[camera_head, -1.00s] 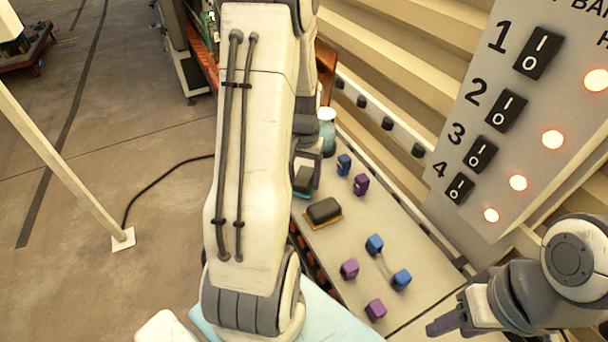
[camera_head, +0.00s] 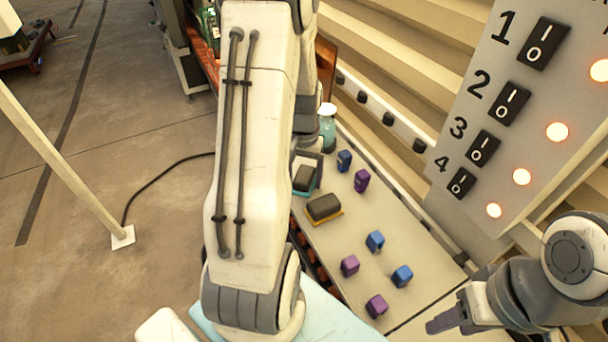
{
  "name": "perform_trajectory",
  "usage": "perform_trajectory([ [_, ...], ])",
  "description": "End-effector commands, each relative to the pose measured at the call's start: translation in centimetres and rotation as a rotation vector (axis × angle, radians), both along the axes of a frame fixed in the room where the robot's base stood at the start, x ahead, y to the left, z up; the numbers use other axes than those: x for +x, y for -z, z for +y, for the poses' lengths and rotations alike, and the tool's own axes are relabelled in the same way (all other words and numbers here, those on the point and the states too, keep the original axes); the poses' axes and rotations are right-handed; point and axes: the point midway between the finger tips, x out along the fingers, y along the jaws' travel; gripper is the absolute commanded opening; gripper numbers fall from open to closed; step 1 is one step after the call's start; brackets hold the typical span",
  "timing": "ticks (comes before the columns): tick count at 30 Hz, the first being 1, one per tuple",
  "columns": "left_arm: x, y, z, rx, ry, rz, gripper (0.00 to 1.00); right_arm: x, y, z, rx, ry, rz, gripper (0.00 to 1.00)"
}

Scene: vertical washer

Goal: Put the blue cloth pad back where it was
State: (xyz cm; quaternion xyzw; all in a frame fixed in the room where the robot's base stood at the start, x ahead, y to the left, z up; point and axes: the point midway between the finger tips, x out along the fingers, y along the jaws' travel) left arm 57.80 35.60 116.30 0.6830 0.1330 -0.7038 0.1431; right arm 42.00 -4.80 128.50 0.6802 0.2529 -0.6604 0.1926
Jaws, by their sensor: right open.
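A dark block with a blue-teal base (camera_head: 304,180), which looks like the blue cloth pad, is at the far left edge of the long pale table. The white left arm covers part of it. My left gripper (camera_head: 312,160) is mostly hidden behind that arm; only a dark grey part shows right by the pad, and I cannot tell whether it touches or holds it. My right gripper (camera_head: 446,322) is open and empty at the lower right, over the table's near end. A similar dark pad with a yellow base (camera_head: 324,208) lies nearer on the table.
Blue blocks (camera_head: 375,241) and purple blocks (camera_head: 350,265) stand in several places on the table (camera_head: 322,238). A teal bottle (camera_head: 327,130) stands behind. A panel with numbered switches (camera_head: 497,120) rises at the right. A light blue surface (camera_head: 335,318) is at the bottom.

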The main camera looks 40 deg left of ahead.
Motion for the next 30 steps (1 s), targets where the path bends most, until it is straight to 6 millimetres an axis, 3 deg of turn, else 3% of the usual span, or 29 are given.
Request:
perform_trajectory([
  [11,0.1,-0.7,0.1,0.001,0.0,-0.003,1.0,0.0,0.3,0.0,0.0,-0.001,0.0,0.5],
  [24,0.3,-8.5,0.2,0.003,0.0,-0.005,1.0,0.0,2.6,0.0,0.0,-0.003,0.0,0.5],
  [30,0.3,-10.3,0.2,0.0,0.0,-0.001,1.0,0.0,2.9,0.0,0.0,-0.003,0.0,0.5],
])
